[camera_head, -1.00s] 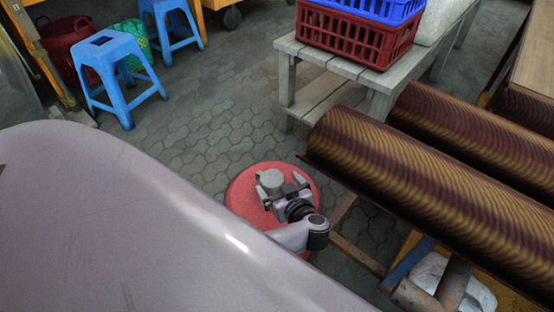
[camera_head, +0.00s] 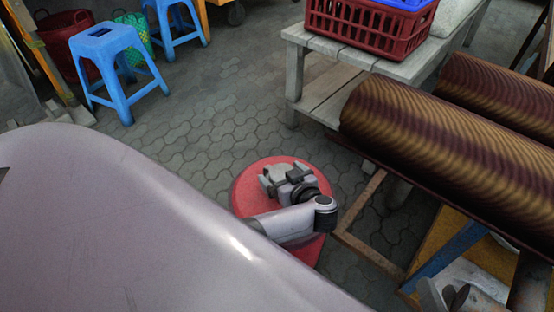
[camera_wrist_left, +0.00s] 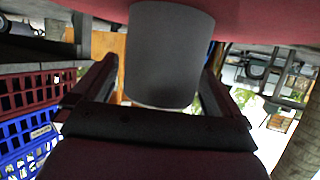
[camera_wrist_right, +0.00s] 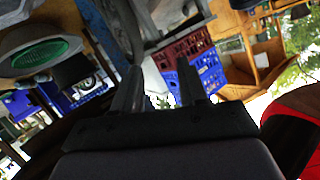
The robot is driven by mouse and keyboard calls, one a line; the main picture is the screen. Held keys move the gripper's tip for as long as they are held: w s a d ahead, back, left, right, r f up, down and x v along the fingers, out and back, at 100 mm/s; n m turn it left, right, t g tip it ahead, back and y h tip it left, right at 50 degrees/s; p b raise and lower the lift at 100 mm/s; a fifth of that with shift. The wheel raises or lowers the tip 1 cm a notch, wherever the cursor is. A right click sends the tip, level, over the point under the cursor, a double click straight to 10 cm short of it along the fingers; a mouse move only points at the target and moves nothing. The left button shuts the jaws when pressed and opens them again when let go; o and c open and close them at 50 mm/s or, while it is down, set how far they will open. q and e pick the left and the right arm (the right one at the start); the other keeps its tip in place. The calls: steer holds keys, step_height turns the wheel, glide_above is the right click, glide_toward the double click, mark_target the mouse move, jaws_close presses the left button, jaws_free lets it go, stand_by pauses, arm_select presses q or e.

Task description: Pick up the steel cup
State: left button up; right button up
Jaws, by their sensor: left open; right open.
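The steel cup (camera_head: 275,172) is a small grey cylinder standing on the red round stool (camera_head: 244,190) in the middle of the head view. My left gripper (camera_head: 284,180) is low over the stool, right at the cup, and partly covers it. In the left wrist view the cup (camera_wrist_left: 170,50) lies between the two spread fingers of my left gripper (camera_wrist_left: 164,72), with the red stool top behind it. I cannot tell whether a finger touches it. My right gripper (camera_wrist_right: 157,85) is open and empty in the right wrist view, away from the cup.
Corrugated brown rolls (camera_head: 440,130) lie to the right of the red stool on a frame. A wooden table (camera_head: 335,52) with a red crate (camera_head: 370,30) stands behind. A blue stool (camera_head: 110,60) stands back left. The paved floor (camera_head: 200,130) between them is clear.

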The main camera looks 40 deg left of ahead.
arm_select(q)
steer(key=shift+w+a+f+b, duration=0.2)
steer(key=shift+w+a+b, duration=0.1)
steer(key=shift+a, duration=0.3)
steer(key=shift+c, duration=0.4)
steer(key=c, duration=1)
steer(key=shift+s, duration=0.1)
